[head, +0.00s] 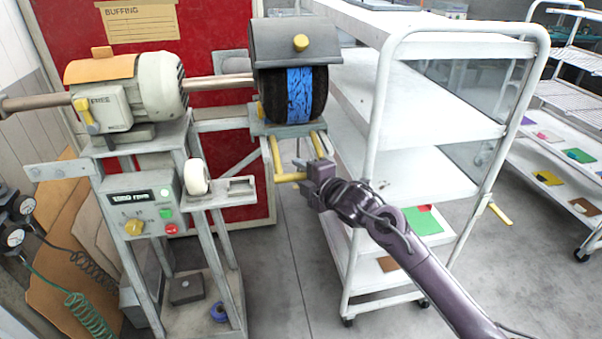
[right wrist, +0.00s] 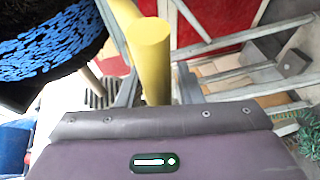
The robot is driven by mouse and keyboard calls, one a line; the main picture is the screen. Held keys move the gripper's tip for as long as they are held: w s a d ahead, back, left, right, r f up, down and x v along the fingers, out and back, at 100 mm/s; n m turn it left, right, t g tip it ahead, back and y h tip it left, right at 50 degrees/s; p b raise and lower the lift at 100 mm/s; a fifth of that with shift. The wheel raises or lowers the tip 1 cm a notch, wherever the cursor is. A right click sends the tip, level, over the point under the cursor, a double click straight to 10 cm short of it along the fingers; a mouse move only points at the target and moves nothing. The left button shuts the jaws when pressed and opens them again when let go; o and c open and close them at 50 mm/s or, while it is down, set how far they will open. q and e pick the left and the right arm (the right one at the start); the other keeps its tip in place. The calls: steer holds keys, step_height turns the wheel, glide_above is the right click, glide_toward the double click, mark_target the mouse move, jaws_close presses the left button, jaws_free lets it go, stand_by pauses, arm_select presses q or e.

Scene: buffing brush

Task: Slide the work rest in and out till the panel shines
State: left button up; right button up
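The buffing wheel (head: 310,92) is dark with a blue band and sits under a grey hood. Below it is the work rest (head: 289,177), a yellow bar frame with two rods running up toward the wheel. My right gripper (head: 306,174) is at the right end of its front bar. No shining panel can be made out. My left gripper is not in view.
The control box (head: 141,203) shows an rpm reading, a yellow knob and green and red buttons. A white shelf cart (head: 440,115) stands close on the right, beside my right arm. A red board (head: 220,125) is behind the machine. Grey floor (head: 290,285) is clear in front.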

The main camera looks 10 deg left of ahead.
steer(key=shift+o, duration=0.5)
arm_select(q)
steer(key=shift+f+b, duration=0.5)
arm_select(e)
steer(key=v, duration=0.7)
steer(key=shift+s+d, duration=0.3)
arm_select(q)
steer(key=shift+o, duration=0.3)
